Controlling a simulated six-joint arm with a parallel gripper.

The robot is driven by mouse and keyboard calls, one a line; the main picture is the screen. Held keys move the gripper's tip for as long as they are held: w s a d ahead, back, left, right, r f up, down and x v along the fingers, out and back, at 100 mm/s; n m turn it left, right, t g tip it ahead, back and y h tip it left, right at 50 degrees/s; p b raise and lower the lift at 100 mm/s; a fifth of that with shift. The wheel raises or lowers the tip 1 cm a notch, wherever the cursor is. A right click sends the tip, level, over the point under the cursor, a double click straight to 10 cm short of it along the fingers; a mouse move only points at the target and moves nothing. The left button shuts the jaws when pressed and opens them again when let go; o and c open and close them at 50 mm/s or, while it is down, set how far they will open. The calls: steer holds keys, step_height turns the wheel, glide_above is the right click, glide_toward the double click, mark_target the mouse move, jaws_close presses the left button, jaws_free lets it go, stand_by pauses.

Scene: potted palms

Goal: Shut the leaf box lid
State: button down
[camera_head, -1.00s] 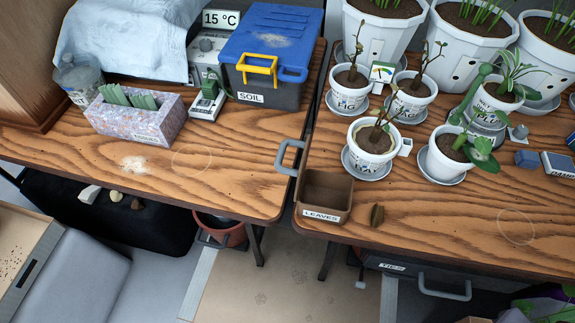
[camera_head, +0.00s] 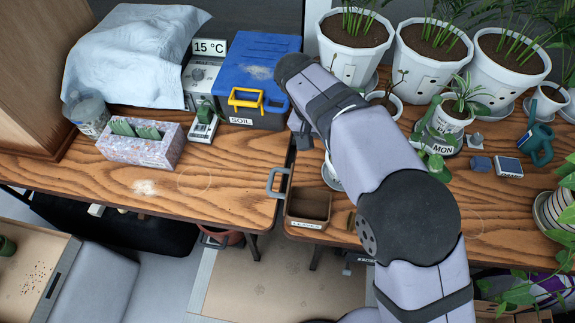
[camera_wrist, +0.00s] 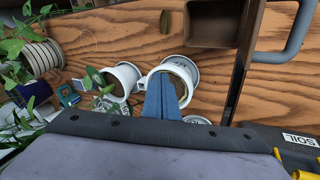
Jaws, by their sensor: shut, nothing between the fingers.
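The leaf box (camera_head: 306,213) is a small brown open-topped bin labelled LEAVES, near the front left corner of the right table. It also shows at the top of the wrist view (camera_wrist: 212,24). A grey U-shaped handle (camera_head: 272,184) sticks out left of the box. It also shows in the wrist view (camera_wrist: 297,38), joined to a thin dark edge beside the box. The lid's face is not clearly visible. The box's inside is open to view. My gripper (camera_wrist: 163,82) is shut and empty, over the small white pots and apart from box and handle.
Small white pots (camera_wrist: 178,76) stand under the gripper. A brown leaf (camera_wrist: 165,21) lies beside the box. A blue-lidded soil bin (camera_head: 258,62) stands behind on the left table. A gap separates the tables. The left table's front is mostly clear.

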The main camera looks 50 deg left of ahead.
steer(key=s+a+r+t+p, duration=0.1)
steer(key=s+a, duration=0.2)
steer(key=s, duration=0.6)
steer(key=s+a+r+t+y+p, duration=0.1)
steer(key=s+a+r, duration=0.1)
steer(key=s, duration=0.8)
steer(key=s+a+r+n+t+y+p, duration=0.1)
steer(key=s+a, duration=0.3)
steer(key=s, duration=0.5)
steer(key=shift+s+a+r+t+p, duration=0.3)
steer(key=shift+a+r+t, duration=0.1)
steer(key=shift+r, duration=0.05)
steer(key=shift+w, duration=0.1)
steer(key=w+d+f+p, duration=0.3)
steer(key=w+f+p, duration=0.1)
steer(key=w+f, duration=0.3)
steer(key=shift+w+d, duration=0.25)
steer(key=shift+w, duration=0.7)
